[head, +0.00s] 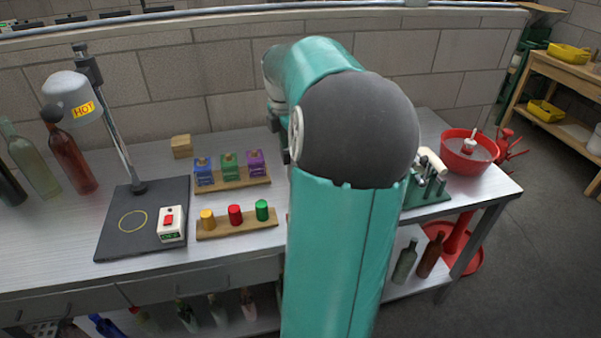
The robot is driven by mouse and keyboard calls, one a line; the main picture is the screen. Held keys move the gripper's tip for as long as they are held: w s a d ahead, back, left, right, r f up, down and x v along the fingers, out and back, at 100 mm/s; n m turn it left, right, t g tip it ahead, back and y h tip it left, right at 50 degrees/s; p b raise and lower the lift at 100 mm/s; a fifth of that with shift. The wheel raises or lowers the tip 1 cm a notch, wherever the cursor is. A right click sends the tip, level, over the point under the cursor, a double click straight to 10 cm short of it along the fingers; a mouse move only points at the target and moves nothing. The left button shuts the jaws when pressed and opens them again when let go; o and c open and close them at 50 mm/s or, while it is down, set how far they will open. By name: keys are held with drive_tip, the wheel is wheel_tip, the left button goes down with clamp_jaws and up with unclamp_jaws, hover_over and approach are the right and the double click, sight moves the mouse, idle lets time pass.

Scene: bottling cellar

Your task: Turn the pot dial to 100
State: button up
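My own teal arm with a dark grey joint fills the middle of the head view. My gripper is not in view, and the arm covers part of the bench behind it. I see no pot dial that I can identify. On the left, a grey lamp head (69,93) marked "HOT" hangs on a stand over a dark pad (113,228) with a yellow ring. A white control box (171,225) with a red switch and a small green display sits on the pad; I cannot tell its reading.
The metal bench (246,255) also holds a rack of blue, green and purple blocks (229,166), a rack of coloured caps (235,215), a wooden block (181,146), bottles (72,157) at left and a red bowl (468,152) at right. A wooden shelf (569,73) stands far right.

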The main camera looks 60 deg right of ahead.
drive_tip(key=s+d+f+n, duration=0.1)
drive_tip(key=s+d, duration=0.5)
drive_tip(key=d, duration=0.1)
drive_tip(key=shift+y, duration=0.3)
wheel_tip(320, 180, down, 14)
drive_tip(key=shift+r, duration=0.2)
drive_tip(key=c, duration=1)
